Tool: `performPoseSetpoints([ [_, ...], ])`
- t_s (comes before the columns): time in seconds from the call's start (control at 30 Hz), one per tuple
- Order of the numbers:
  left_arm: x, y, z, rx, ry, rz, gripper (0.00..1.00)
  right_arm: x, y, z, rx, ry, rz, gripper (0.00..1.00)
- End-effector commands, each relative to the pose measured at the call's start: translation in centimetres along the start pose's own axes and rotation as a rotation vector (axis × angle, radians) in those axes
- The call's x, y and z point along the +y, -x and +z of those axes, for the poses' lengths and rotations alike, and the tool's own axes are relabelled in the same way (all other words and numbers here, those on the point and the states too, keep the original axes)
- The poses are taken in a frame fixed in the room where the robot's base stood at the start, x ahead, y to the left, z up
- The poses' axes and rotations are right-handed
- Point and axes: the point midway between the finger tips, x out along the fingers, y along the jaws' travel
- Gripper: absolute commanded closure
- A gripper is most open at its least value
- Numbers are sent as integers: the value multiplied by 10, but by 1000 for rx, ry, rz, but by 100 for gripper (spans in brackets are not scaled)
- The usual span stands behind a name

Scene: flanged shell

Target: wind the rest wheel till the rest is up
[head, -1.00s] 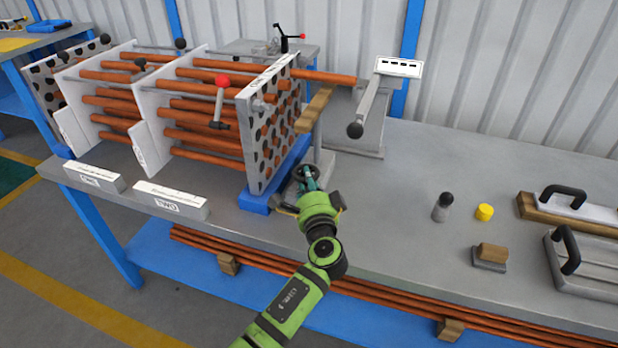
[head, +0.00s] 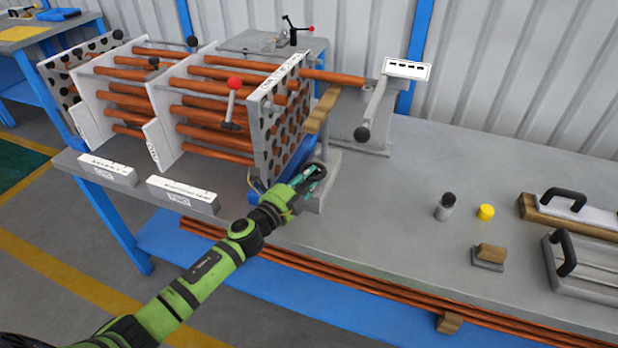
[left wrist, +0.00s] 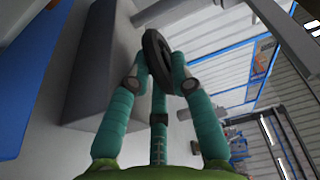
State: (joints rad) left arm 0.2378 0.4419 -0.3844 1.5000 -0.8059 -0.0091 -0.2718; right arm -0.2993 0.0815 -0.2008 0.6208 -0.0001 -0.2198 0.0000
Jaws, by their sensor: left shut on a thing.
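The rest wheel is a small dark handwheel (head: 321,168) low at the right end of the tube bundle. It shows close up in the left wrist view (left wrist: 152,62). My left gripper (head: 308,179) is shut on its rim, with teal fingers on both sides of it in the left wrist view (left wrist: 160,78). The rest (head: 322,111) is a wooden block on a grey post above the wheel, beside the perforated tube sheet (head: 280,125). An orange tube (head: 335,77) sticks out of the sheet above it. I cannot tell whether they touch. My right gripper is not in view.
A grey stand with a black-knobbed lever (head: 375,110) is right of the rest. A dark-capped cylinder (head: 446,206), yellow cap (head: 486,212) and handled blocks (head: 565,200) lie farther right. Two labelled blocks (head: 182,194) line the left front edge. Open bench lies between.

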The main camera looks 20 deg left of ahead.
Motion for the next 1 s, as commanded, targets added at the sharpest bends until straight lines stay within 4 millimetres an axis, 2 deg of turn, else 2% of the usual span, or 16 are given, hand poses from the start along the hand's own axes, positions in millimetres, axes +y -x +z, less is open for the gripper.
performPoseSetpoints([
  [0.03,-7,-2,5,10,-3,-10,100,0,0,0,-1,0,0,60],
  [0.67,-7,-3,5,62,0,-12,100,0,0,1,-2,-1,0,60],
  [0.7,-8,-3,5,62,-1,-12,74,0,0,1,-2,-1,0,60],
  [0.77,-8,-3,5,62,-1,-12,54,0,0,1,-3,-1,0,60],
  [1.0,-4,-2,3,66,0,-7,54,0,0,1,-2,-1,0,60],
])
